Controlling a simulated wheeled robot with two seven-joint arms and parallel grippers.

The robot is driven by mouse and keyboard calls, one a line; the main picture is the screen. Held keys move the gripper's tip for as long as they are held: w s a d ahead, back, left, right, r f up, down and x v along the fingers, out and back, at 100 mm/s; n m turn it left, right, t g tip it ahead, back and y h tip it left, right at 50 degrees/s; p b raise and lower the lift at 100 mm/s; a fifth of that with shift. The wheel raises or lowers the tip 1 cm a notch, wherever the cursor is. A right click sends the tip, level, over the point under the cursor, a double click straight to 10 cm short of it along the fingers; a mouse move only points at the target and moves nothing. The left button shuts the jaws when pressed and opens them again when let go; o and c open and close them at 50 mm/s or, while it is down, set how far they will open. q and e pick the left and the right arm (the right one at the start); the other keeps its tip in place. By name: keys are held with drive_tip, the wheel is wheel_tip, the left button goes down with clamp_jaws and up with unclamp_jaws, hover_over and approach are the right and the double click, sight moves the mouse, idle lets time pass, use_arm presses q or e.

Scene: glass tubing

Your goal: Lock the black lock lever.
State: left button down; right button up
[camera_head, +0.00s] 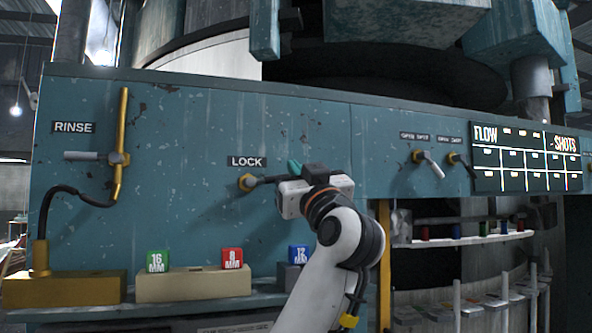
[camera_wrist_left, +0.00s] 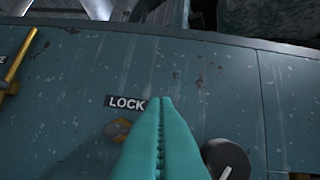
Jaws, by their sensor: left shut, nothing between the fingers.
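The black lock lever (camera_head: 265,180) points to the right from a brass hub (camera_head: 248,182) on the teal panel, below the LOCK sign (camera_head: 247,161). In the left wrist view the brass hub (camera_wrist_left: 118,129) is just left of my fingers, and a dark round knob (camera_wrist_left: 228,157), apparently the lever's end, is to their right. My left gripper (camera_head: 294,167) is at the lever's right part and hides its end in the head view. Its teal fingers (camera_wrist_left: 160,103) are shut and empty, and cover the lever's middle in the wrist view. I cannot tell whether they touch it. My right gripper is out of view.
A brass RINSE valve (camera_head: 120,158) with a hose is at the left. A shelf below holds green (camera_head: 158,261), red (camera_head: 232,258) and blue (camera_head: 298,254) marked blocks. Two more levers (camera_head: 430,163) and a FLOW board (camera_head: 527,157) are to the right.

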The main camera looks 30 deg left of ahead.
sight(270, 180)
use_arm(q)
drive_tip(key=s+r+p+x, duration=0.1)
drive_tip(key=p+x, duration=0.3)
drive_tip(key=x, duration=0.4)
drive_tip(key=f, duration=0.1)
drive_tip(key=w+f+p, duration=0.1)
drive_tip(key=f, duration=0.1)
drive_tip(key=f+p, duration=0.1)
drive_tip(key=shift+w+a+f, duration=0.25)
drive_tip(key=shift+w+f, duration=0.1)
wheel_tip(270, 180, down, 2)
drive_tip(key=shift+d, duration=0.15)
